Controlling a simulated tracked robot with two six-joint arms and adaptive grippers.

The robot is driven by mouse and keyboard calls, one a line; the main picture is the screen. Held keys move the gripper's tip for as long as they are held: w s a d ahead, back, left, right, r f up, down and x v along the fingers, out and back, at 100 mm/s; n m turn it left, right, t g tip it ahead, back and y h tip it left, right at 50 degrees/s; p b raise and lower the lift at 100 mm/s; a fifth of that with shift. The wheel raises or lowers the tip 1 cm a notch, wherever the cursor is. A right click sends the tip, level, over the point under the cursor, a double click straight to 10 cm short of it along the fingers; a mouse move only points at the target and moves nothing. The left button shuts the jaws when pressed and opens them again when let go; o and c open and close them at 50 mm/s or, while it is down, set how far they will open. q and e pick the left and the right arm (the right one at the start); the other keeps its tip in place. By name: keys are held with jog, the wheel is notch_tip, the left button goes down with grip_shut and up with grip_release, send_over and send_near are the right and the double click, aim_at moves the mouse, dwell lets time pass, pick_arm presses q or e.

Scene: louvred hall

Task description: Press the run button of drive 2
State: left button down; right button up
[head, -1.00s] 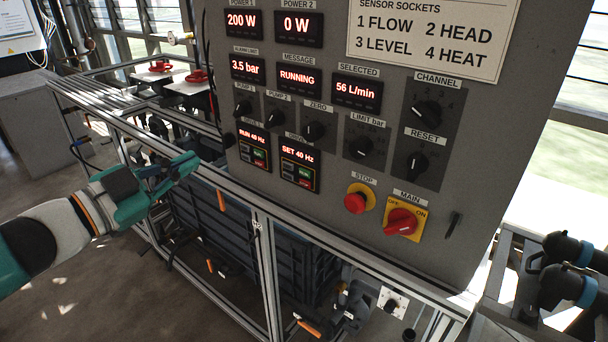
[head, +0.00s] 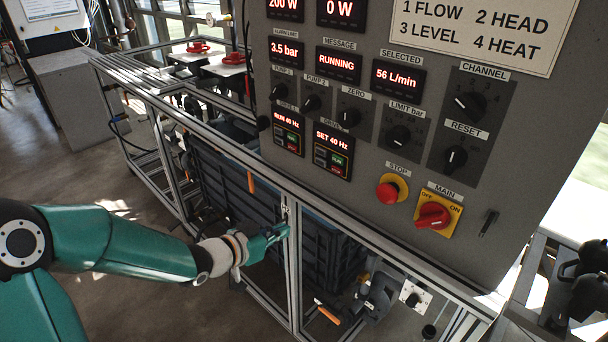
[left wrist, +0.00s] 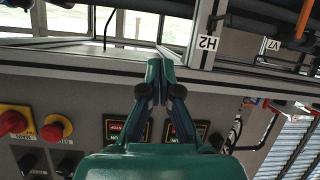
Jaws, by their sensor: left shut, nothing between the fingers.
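The drive 2 unit (head: 333,151) is on the lower left of the grey control panel, with a red readout "SET 40 Hz". Its green run button (head: 338,160) sits below the readout, above a red key. The drive 1 unit (head: 288,131), left of it, reads "RUN 40 Hz". My left gripper (head: 284,231) is shut and empty, below and left of drive 2, apart from it, by the frame rail. In the left wrist view, upside down, the shut fingers (left wrist: 158,75) overlap the space between the two drive units; drive 2 (left wrist: 115,128) is left. My right gripper is out of view.
A red stop button (head: 389,191) and a red main switch (head: 433,215) on yellow plates are right of drive 2. Black knobs (head: 349,117) sit above it. An aluminium frame rail (head: 240,155) runs below the panel, with dark crates beneath.

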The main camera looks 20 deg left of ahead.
pick_arm(q)
jog(key=s+d+f+n+g, duration=0.25)
jog(key=s+d+f, duration=0.2)
jog(key=f, duration=0.65)
jog(key=s+d+f+n+g, duration=0.1)
jog(key=s+d+f+g, duration=0.35)
jog(key=f, duration=0.55)
jog(key=s+d+f+g, duration=0.2)
jog(key=s+d+f, duration=0.1)
jog(key=s+f, duration=0.2)
jog(key=s+d+f+g, duration=0.2)
jog(key=s+f, duration=0.3)
jog(key=s, duration=0.4)
jog(key=shift+d+n+g, duration=0.35)
jog(key=shift+d+g, duration=0.05)
jog(key=shift+g, duration=0.3)
